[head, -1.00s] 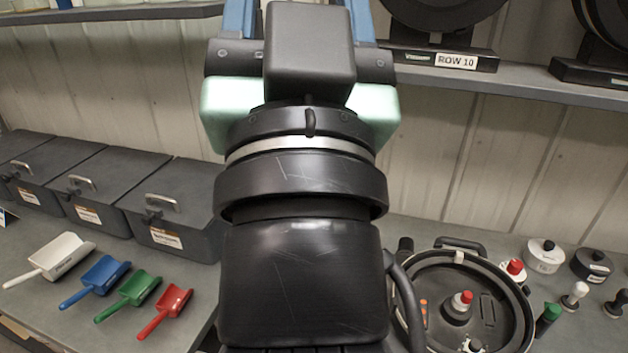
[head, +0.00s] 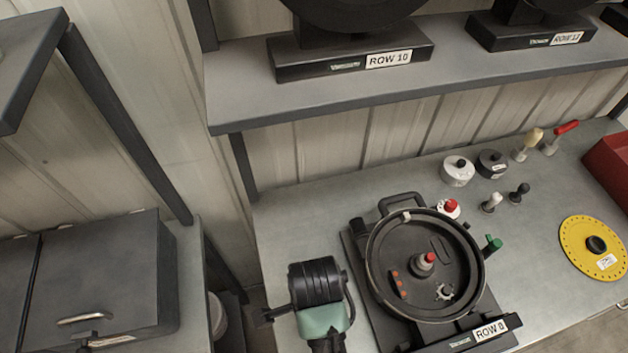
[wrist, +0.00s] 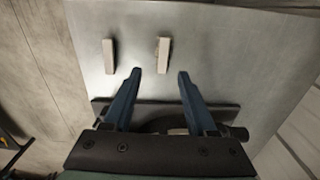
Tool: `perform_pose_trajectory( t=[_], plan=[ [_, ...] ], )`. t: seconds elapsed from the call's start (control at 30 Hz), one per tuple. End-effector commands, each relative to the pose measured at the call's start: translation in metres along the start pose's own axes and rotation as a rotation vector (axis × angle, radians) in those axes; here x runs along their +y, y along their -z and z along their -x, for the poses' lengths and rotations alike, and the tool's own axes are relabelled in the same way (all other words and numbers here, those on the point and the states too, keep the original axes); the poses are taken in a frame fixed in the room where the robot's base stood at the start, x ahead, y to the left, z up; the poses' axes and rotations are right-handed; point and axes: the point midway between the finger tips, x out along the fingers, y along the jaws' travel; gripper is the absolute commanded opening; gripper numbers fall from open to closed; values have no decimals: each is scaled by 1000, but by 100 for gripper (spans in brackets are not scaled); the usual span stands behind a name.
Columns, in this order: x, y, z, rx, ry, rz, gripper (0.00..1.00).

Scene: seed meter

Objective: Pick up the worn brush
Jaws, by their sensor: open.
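My gripper (wrist: 160,73) is open in the wrist view, its two blue fingers apart with nothing held between them. Beyond the fingertips two small pale bars lie on the grey bench top: a left bar (wrist: 109,57) and a right bar (wrist: 163,54). The right bar lies in line with the gap between the fingers, apart from them. The bars may be brushes; I cannot tell which one, if either, is worn. In the head view the bars do not show, and my wrist stands left of the round black seed meter (head: 420,215); the fingers cannot be made out there.
The meter has a green-handled part (head: 493,244) at its right. Behind it stand a white canister (head: 457,172), a dark canister (head: 491,164) and small knobs. A yellow disc (head: 575,240) lies at the right. A shelf (head: 240,105) overhangs the back.

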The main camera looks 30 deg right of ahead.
Motion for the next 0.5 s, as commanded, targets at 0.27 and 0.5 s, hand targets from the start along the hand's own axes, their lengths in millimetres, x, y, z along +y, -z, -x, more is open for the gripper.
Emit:
perform_pose_trajectory(
  t=[0.27, 0.5],
  plan=[
    [-1, -1, -38, 0, 3, 3, 57],
    [-3, -2, -53, 0, 2, 4, 57]
  ],
)
